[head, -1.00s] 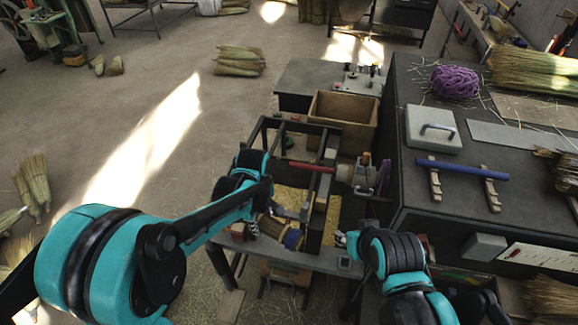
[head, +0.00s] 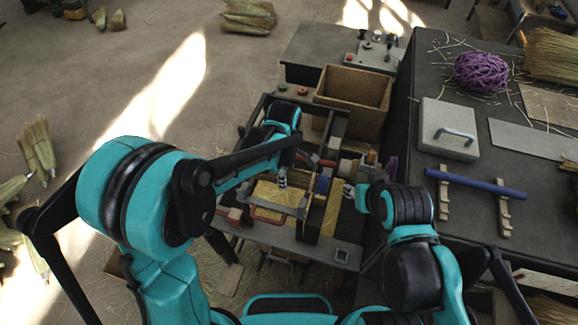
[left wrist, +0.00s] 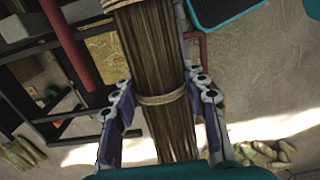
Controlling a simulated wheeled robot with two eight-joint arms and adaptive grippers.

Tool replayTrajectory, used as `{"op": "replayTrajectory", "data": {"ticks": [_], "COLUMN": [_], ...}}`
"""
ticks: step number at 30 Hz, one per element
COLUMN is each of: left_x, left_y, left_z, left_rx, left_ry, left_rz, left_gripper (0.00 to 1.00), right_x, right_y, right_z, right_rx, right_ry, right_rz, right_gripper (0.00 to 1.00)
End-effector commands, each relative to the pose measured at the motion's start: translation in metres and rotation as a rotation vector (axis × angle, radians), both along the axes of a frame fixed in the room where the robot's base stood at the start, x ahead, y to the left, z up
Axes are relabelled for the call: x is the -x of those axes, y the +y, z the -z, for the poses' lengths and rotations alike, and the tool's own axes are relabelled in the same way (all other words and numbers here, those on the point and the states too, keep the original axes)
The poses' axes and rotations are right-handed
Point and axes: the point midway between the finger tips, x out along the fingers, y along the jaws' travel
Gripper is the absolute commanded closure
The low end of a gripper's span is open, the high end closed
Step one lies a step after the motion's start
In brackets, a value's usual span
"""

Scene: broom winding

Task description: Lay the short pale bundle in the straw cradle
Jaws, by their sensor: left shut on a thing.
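The short bundle (left wrist: 155,65) is brownish straw with two pale bands, and it runs lengthwise through the left wrist view. My left gripper (left wrist: 163,95) is shut on it, one finger on each side. In the head view my left gripper (head: 303,182) is over the bench frame, and the bundle is mostly hidden there by my arm. A bed of yellow straw (head: 272,194), which looks like the cradle, lies just below and left of this gripper. The bundle appears held above the bench. My right gripper (head: 348,191) is at the frame's right side, its jaws too small to judge.
A wooden box (head: 355,88) stands behind the frame. The dark table (head: 460,225) at right carries a purple twine ball (head: 481,72), a grey block with a handle (head: 448,130) and a blue bar on wooden rests (head: 476,183). Dark frame rails surround the work area.

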Motion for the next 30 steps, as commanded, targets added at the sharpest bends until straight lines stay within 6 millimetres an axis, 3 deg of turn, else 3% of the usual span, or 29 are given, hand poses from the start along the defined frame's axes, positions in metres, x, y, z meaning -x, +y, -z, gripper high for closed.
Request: {"op": "replayTrajectory", "data": {"ticks": [8, 22, 30], "left_x": [0.000, 0.000, 0.001], "left_y": [0.000, 0.000, 0.000], "left_z": [0.022, 0.082, 0.094], "left_rx": [0.000, 0.000, 0.000], "left_ry": [0.000, 0.000, 0.000], "left_rz": [0.000, 0.000, 0.001], "left_gripper": [0.86, 0.86, 0.86], "right_x": [0.000, 0.000, 0.000], "right_y": [0.000, 0.000, 0.000], "right_z": [0.016, 0.062, 0.073], "right_rx": [0.000, 0.000, 0.000], "right_ry": [0.000, 0.000, 0.000], "right_rz": [0.000, 0.000, 0.000], "right_gripper": [0.60, 0.60, 0.60]}}
